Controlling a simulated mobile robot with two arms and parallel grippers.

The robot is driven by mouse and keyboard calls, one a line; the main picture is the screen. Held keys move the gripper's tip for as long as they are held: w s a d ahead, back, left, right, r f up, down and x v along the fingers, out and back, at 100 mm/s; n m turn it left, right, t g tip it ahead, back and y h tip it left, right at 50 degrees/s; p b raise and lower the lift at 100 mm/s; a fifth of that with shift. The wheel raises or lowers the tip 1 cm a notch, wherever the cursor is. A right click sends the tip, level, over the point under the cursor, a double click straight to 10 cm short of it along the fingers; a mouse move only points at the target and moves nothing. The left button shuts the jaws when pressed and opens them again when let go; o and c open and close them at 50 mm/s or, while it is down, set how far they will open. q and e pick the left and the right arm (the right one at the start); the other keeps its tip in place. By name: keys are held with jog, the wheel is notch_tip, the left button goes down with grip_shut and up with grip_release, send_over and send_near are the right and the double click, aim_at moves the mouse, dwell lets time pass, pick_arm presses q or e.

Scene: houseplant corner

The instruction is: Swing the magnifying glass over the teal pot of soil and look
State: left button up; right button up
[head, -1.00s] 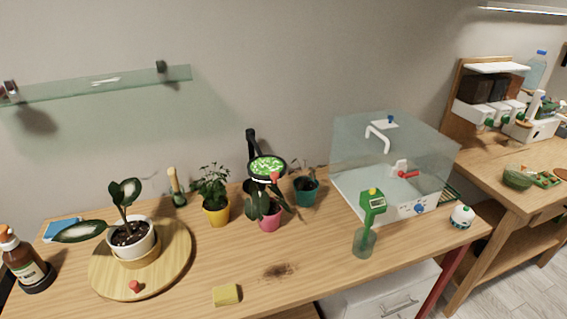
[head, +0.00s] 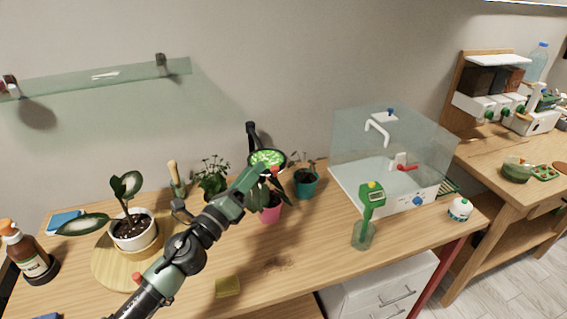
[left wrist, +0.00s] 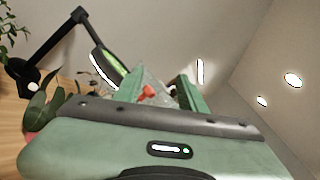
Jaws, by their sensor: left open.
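The magnifying glass (head: 266,157) has a round, green-looking lens in a dark rim on a black jointed arm (head: 251,135). It hangs over the pink pot (head: 270,212), left of the teal pot. A small red knob (head: 274,171) shows at its near edge; it also shows in the left wrist view (left wrist: 147,92), between the fingers. The teal pot (head: 306,187) holds dark soil and a small drooping plant. My left gripper (head: 266,172) is open at the knob, partly covering the pink pot's plant; I cannot tell whether it touches. My right gripper is out of view.
A green meter (head: 371,200) in a glass stands front right. A clear-walled sink (head: 390,185) is right of the teal pot. A yellow sponge (head: 228,287) lies near the front edge.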

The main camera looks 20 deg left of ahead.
aim_at(272, 168)
pick_arm(q)
jog(key=w+d+m+g+h, duration=0.1)
jog(key=w+m, duration=0.1)
jog(key=m, duration=0.2)
jog(key=w+d+f+m+g+h+p, duration=0.1)
jog(key=w+d+m+g+h, duration=0.1)
jog(key=w+m, duration=0.1)
jog(key=w+d+m+g+h+p, duration=0.1)
jog(key=w+d+m, duration=0.1)
jog(key=m, duration=0.3)
jog(key=shift+w+f+g, duration=0.4)
jog(key=shift+w, duration=0.25)
jog(key=shift+w+d+f, duration=0.1)
jog(key=shift+w+d, duration=0.25)
jog(key=shift+w, duration=0.15)
grip_shut()
